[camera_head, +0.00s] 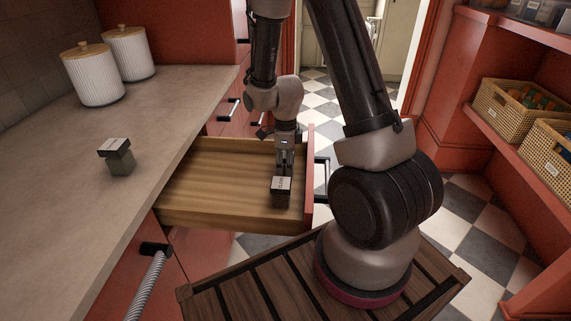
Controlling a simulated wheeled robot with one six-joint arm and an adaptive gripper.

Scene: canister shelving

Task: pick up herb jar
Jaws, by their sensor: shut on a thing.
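A small jar (281,197) with a dark body and a pale labelled lid is at the right end of the open wooden drawer, near its front panel. The label is too small to read. My gripper (284,170) points down into the drawer and is shut on this jar from behind. Whether the jar touches the drawer floor I cannot tell. A second similar jar (120,161), with a dark-edged pale lid and a grey-green body, stands on the counter to the left, apart from my gripper.
The open drawer (215,215) is otherwise bare, with low walls and a red front (309,185). Two white ribbed canisters (92,78) with wooden lids stand at the back of the counter (60,215). Wicker baskets (508,110) sit on red shelves at right. The counter's middle is clear.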

